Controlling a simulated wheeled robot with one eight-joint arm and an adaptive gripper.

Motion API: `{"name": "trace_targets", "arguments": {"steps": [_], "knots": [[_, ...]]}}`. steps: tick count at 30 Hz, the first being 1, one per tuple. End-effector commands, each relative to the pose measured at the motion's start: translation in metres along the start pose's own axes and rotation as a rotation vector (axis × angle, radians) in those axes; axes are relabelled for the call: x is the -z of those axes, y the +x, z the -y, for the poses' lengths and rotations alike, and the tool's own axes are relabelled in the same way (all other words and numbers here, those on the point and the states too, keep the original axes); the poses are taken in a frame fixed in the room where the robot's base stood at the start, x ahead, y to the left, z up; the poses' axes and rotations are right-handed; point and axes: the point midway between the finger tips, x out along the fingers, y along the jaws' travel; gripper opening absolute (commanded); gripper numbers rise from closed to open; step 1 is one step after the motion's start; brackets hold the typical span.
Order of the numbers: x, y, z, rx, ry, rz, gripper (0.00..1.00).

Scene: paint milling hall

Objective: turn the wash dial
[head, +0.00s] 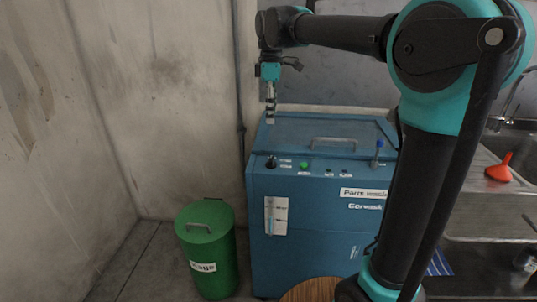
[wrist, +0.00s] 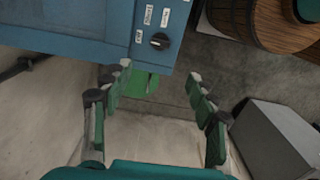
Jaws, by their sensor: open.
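The wash dial is the black round knob (head: 271,162) at the left end of the blue machine's (head: 300,207) top front panel. In the wrist view the dial (wrist: 159,41) shows with a pale pointer mark and white labels beside it. My gripper (head: 270,115) hangs pointing down above the machine's back left part, behind and above the dial. In the wrist view my gripper (wrist: 160,75) is open and empty, its fingers apart, with the dial beyond the fingertips. Nothing hides the dial.
A lid with a handle (head: 335,141) covers the top. A green bin (head: 207,255) stands left; a sink counter with an orange funnel (head: 499,168) is right.

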Motion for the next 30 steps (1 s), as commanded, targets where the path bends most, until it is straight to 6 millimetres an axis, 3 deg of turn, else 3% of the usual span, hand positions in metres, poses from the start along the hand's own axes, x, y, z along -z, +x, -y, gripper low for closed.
{"name": "trace_targets", "arguments": {"steps": [21,30], "knots": [[0.000,0.132,-0.001,0.000,0.005,-0.002,0.59],[0.000,0.164,-0.001,0.000,0.005,-0.002,0.59]]}}
